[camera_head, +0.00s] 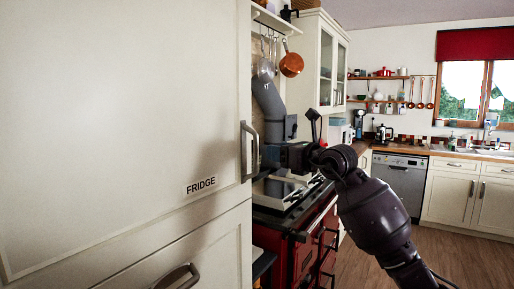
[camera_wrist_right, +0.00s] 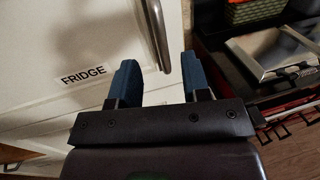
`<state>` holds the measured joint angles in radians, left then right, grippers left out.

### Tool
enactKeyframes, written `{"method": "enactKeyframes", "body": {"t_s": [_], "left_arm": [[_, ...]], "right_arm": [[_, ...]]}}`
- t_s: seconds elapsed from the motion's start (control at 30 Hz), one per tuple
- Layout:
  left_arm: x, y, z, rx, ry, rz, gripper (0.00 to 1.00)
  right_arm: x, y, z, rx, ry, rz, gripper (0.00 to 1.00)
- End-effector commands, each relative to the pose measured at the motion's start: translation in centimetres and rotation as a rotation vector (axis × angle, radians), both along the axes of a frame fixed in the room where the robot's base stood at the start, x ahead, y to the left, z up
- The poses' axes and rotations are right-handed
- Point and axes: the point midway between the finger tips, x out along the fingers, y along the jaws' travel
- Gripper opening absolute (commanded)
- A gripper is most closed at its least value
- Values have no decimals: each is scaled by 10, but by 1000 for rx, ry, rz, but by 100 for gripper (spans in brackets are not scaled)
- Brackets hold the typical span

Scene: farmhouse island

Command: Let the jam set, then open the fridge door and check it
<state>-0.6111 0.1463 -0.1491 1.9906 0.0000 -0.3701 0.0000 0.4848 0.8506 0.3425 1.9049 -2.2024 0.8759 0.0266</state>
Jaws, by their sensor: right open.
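The cream fridge door (camera_head: 120,110) fills the left of the head view, with a "FRIDGE" label low on it. It looks closed. Its upright metal handle (camera_head: 246,152) is at the door's right edge. My right gripper (camera_head: 268,156) is just right of the handle, with its arm coming in from the right. In the right wrist view the two blue fingers of the gripper (camera_wrist_right: 160,78) are open and apart. The lower end of the handle (camera_wrist_right: 158,35) shows between and just beyond their tips; I cannot tell whether they touch it. No jam and no left gripper are in view.
A lower door with its own handle (camera_head: 177,277) is under the fridge door. A red range cooker (camera_head: 305,245) stands right beside the fridge, behind my right arm. Copper pans (camera_head: 291,65) hang above it. Wooden floor (camera_head: 460,255) is clear at the right.

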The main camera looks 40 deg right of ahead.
Motion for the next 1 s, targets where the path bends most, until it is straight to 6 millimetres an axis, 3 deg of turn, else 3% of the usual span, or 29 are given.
{"method": "enactKeyframes", "body": {"t_s": [0.3,0.5,0.93,1.0], "left_arm": [[5,-1,4,-1,-11,-2,37],[8,-3,6,-4,-17,-1,37],[9,-3,7,-5,-20,-2,37],[9,-3,7,-5,-20,-2,37]], "right_arm": [[54,11,1,4,-1,3,43],[76,16,1,3,-1,2,43],[85,18,0,1,-1,2,43],[85,18,0,1,-1,2,36]]}}
